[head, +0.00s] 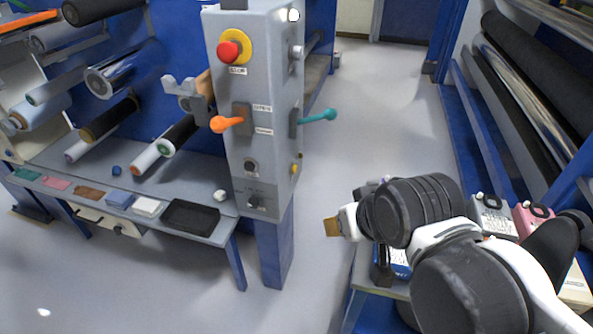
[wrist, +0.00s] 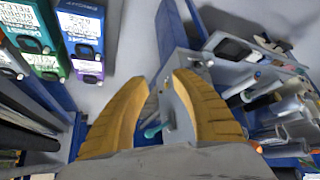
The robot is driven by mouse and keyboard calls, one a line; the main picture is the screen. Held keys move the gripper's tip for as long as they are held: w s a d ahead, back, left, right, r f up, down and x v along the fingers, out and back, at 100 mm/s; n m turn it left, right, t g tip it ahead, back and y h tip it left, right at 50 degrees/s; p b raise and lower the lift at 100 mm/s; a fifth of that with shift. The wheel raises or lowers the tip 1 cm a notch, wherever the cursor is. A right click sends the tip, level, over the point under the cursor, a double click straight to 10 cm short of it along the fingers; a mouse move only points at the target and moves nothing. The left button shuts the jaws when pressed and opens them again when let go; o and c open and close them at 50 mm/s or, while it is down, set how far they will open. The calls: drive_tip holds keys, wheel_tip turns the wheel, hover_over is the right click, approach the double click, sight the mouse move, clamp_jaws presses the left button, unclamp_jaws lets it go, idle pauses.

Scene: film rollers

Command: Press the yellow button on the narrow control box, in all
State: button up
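The narrow control box (head: 252,105) is grey and stands upright on a blue post. The yellow button (head: 295,169) is small and sits low on its right side face, below the teal lever (head: 318,115). My gripper (head: 333,227) is to the right of the box and lower than the button, apart from both. In the wrist view its two tan fingers (wrist: 163,78) have a narrow gap between the tips, with nothing held. The box side (wrist: 172,108) and the teal lever (wrist: 152,132) show between the fingers. I cannot make out the yellow button there.
The box front carries a red stop button (head: 229,52) on yellow and an orange lever (head: 226,124). A grey shelf (head: 60,160) with film rollers lies left. A low table with boxes (head: 490,215) stands right, near my arm. Clear floor (head: 380,110) lies behind.

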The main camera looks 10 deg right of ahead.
clamp_jaws()
idle(1.0)
